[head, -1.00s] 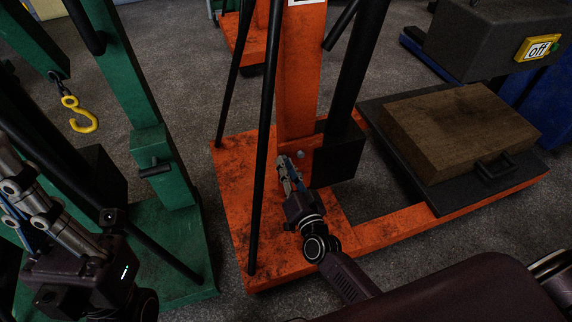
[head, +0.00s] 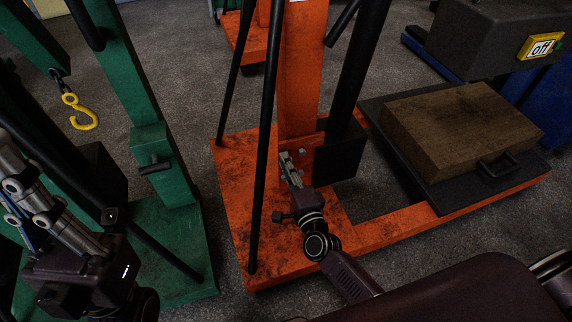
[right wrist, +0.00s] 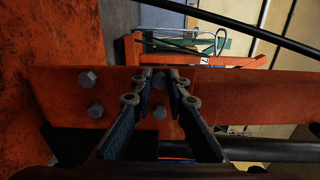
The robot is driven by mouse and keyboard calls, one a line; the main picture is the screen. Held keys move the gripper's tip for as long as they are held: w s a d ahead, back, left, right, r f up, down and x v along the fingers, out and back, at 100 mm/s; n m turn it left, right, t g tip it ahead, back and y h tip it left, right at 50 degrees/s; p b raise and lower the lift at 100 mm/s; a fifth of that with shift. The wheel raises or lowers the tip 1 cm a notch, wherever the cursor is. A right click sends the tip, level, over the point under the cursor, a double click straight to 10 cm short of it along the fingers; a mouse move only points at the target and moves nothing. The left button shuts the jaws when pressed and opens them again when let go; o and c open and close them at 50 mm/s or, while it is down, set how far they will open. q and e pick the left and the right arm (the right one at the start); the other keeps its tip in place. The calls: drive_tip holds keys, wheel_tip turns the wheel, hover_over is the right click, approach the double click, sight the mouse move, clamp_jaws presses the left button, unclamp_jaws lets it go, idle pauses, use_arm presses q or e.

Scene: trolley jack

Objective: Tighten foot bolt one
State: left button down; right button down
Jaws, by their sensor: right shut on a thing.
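The orange jack's post (head: 298,85) stands on its orange foot plate (head: 238,190). Grey hex bolts are on the post near its foot; one bolt (head: 302,152) shows in the head view. In the right wrist view, two bolts (right wrist: 88,78) (right wrist: 95,110) sit at the left, clear of the fingers. My right gripper (head: 285,156) is at the post's foot. Its fingertips (right wrist: 160,75) are closed around another bolt head (right wrist: 159,84), partly hidden between them. I cannot tell which one is foot bolt one. My left gripper (head: 28,190) is at the left edge, away from the bolts; its tips are unclear.
Thin black rods (head: 266,130) slope down to the foot plate left of my right gripper. A black block (head: 338,160) is close on its right. A wooden block (head: 460,125) lies on a dark plate at right. A green jack (head: 165,170) stands at left.

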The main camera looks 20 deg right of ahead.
drive_tip(key=m+b, duration=0.1)
drive_tip(key=m, duration=0.4)
drive_tip(key=shift+d+m, duration=0.1)
drive_tip(key=shift+m, duration=0.2)
idle(0.4)
drive_tip(key=c, duration=1.9)
unclamp_jaws()
drive_tip(key=shift+r, duration=0.1)
drive_tip(key=s, duration=1.2)
drive_tip(key=shift+d, duration=0.2)
